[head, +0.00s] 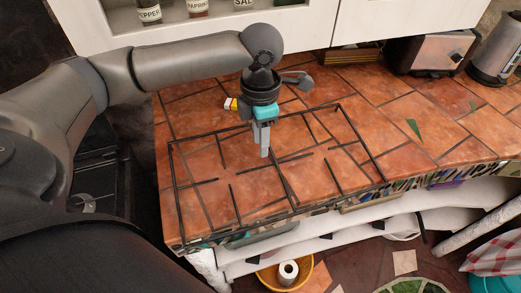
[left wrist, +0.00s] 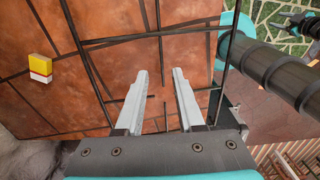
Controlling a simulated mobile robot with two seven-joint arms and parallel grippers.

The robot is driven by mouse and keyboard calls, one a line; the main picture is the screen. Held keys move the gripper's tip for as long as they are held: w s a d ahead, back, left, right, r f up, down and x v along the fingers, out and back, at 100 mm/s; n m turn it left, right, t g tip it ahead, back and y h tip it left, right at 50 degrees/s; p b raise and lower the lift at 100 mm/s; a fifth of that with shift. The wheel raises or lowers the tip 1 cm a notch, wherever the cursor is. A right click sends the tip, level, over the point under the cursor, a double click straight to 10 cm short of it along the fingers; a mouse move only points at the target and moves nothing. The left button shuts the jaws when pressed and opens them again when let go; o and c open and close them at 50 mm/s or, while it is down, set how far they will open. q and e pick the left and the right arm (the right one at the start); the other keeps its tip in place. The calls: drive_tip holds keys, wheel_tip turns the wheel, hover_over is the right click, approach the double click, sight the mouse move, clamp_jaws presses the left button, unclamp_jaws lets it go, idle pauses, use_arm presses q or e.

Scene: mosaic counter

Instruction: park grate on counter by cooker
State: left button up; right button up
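The black wire grate (head: 235,203) lies on the terracotta-tiled counter (head: 420,115), spanning its left part up to the front edge. My left gripper (head: 264,153) points down over the middle of the grate. In the left wrist view its two grey fingers (left wrist: 161,72) stand apart, with a thin dark grate bar (left wrist: 160,40) showing past the gap. I cannot tell whether the fingers touch it. The dark cooker (head: 95,165) is left of the counter, mostly hidden by my arm.
A small yellow, white and red block (head: 231,104) lies beside the gripper and also shows in the left wrist view (left wrist: 40,68). A toaster (head: 430,52) and a kettle (head: 497,55) stand at the back right. The counter between them and the grate is mostly clear.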

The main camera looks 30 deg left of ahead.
use_arm(q)
wheel_tip(320, 180, up, 4)
drive_tip(key=shift+r, duration=0.1)
idle(0.6)
